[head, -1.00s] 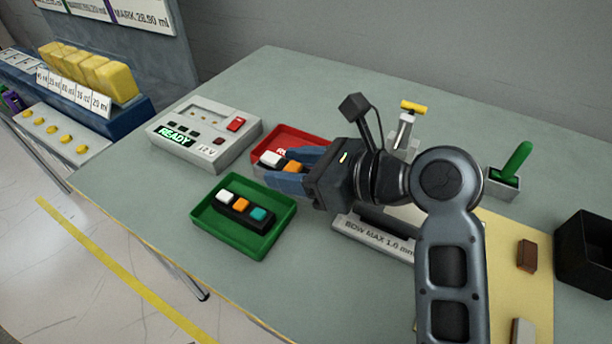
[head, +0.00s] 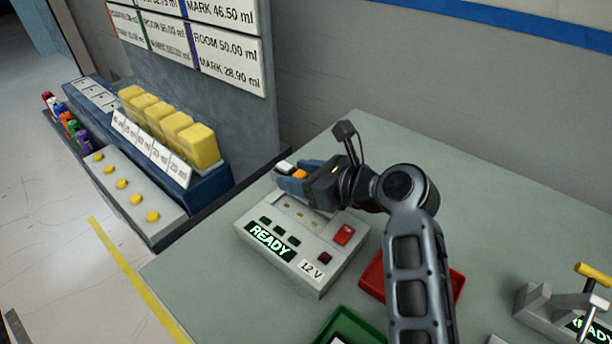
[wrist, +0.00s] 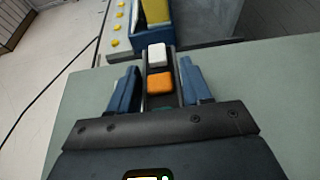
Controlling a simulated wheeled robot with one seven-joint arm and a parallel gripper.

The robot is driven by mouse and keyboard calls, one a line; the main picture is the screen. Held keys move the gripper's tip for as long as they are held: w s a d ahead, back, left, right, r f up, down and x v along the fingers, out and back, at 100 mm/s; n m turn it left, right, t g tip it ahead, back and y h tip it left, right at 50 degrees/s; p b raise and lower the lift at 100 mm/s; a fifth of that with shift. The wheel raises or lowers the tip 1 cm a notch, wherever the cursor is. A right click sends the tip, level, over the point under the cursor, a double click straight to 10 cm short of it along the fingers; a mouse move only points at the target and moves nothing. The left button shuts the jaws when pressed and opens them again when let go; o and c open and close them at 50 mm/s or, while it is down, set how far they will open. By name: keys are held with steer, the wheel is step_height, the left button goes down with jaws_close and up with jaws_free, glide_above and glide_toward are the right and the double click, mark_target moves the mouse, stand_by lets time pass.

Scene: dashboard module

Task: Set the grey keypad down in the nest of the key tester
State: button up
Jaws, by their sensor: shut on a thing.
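My gripper (head: 292,180) is shut on the grey keypad (wrist: 160,101), a dark grey bar with a white key and an orange key showing. The wrist view shows the keypad lengthwise between the two blue fingers. The key tester (head: 307,262) is a light box with a green READY display, a 12 V label and a red button. The gripper is at the tester's back edge in the picture. The nest is partly hidden by the gripper, and the height above it is unclear.
A red tray (head: 452,283) lies right of the tester, partly behind my arm. A green tray (head: 352,328) is at the bottom edge. A clamp fixture (head: 570,310) stands at the right. A blue rack with yellow blocks (head: 170,128) stands left of the table. Open table lies at the back right.

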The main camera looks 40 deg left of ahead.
steer(key=shift+a, duration=0.15)
steer(key=shift+f, duration=0.1)
steer(key=b, duration=0.2)
glide_above(300, 215)
steer(key=shift+f, duration=2.75)
steer(key=shift+p, duration=1.05)
steer(key=shift+f+b, duration=0.65)
steer(key=shift+f, duration=0.6)
steer(key=o, duration=1.2)
steer(key=shift+f, duration=0.1)
